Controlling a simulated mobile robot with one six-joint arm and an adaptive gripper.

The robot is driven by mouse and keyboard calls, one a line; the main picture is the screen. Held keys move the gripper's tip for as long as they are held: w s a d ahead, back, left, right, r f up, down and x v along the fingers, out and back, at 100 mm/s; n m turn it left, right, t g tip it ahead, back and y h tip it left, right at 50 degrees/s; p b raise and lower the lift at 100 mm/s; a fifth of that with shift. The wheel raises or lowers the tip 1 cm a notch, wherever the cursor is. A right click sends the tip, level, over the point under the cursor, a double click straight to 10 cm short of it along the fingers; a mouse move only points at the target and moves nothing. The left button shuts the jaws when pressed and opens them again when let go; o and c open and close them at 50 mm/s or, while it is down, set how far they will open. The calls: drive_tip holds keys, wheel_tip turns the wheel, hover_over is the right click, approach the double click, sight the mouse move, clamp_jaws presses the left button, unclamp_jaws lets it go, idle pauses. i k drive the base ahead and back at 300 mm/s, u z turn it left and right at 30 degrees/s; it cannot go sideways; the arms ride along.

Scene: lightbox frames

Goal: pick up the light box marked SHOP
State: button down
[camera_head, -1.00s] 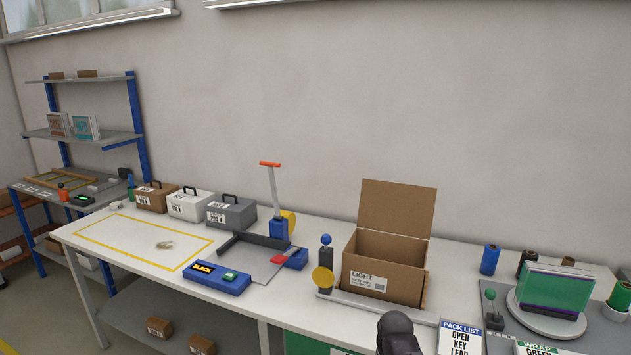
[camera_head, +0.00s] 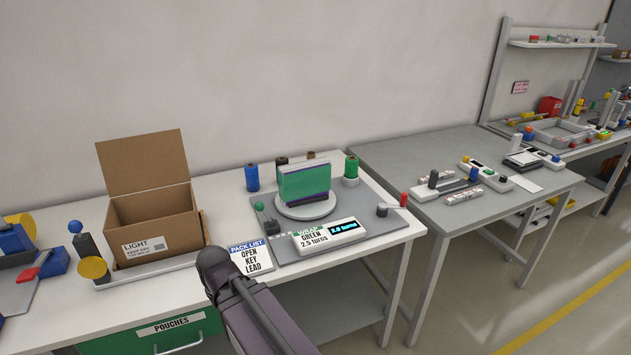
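The word SHOP cannot be read anywhere in view. A flat upright box (camera_head: 303,184), green with a pale top edge and dark edging, stands on a round white turntable (camera_head: 300,211) right of the middle; I see no SHOP mark on it. An open cardboard carton (camera_head: 180,225) labelled LIGHT stands on the bench to the left, lid flap raised, its visible inside looking empty. Part of my own arm rises at the bottom centre, in front of the bench. My gripper cannot be made out.
A PACK LIST card (camera_head: 250,259) reading OPEN KEY LEAD lies between carton and turntable. A wrap panel (camera_head: 329,235) reads GREEN, 2.5 turns, with a lit display. Rolls (camera_head: 252,177) stand behind. A grey table (camera_head: 400,160) is to the right, with open floor in front.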

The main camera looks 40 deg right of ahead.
sight(301, 180)
drive_tip(key=z, duration=0.9)
drive_tip(key=k, duration=1.35)
drive_tip(key=u, duration=0.25)
drive_tip(key=i, duration=1.7)
drive_tip(key=z, duration=0.1)
